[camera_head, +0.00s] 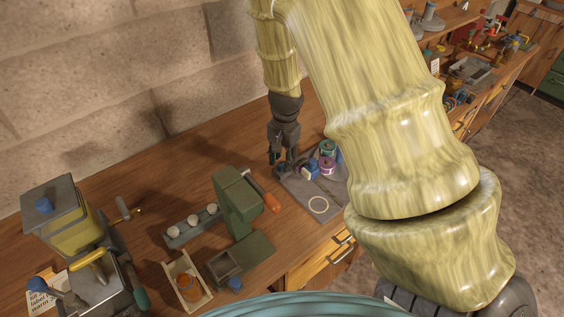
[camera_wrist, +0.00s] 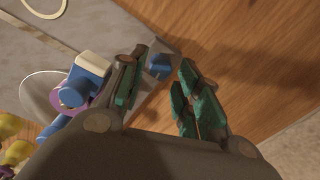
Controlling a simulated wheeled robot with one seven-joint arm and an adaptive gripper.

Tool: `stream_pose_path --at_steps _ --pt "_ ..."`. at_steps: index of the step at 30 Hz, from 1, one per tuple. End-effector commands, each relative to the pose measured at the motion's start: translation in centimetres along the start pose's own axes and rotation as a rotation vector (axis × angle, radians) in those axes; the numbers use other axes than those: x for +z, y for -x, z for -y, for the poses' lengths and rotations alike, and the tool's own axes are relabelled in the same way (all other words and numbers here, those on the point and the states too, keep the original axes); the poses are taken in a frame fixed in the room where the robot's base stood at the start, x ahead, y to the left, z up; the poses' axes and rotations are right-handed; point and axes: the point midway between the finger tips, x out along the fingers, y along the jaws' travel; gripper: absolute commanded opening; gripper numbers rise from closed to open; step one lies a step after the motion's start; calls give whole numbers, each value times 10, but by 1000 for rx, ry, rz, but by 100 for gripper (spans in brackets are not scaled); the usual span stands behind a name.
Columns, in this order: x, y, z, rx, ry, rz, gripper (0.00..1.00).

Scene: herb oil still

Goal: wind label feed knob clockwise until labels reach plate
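The label device is a grey base plate (camera_head: 296,193) with a green-topped spool (camera_head: 328,147), a purple spool (camera_head: 327,165) and blue parts. The wrist view also shows the purple spool (camera_wrist: 68,98) and a blue block with a white top (camera_wrist: 91,66), left of my fingers. A small blue knob (camera_wrist: 160,66) shows between my fingertips at the plate's edge. I cannot tell if it is the feed knob, or whether a finger touches it. My gripper (camera_head: 276,158) points down at the plate's back left edge. In the wrist view my gripper (camera_wrist: 165,60) is open, its fingers apart.
A green press (camera_head: 237,200) with an orange handle (camera_head: 267,199) stands left of the plate. A rack with white knobs (camera_head: 193,221), a wooden tray (camera_head: 188,283) and a yellow cranked machine (camera_head: 75,232) stand farther left. Bare bench (camera_wrist: 230,40) lies right of my fingers.

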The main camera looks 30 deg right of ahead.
Motion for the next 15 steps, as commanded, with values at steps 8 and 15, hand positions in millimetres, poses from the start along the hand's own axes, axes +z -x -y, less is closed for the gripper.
stream_pose_path --at_steps 8,15 --pt "-1 50 1 -2 2 -3 33" --pt "-1 84 1 -1 1 -2 33"
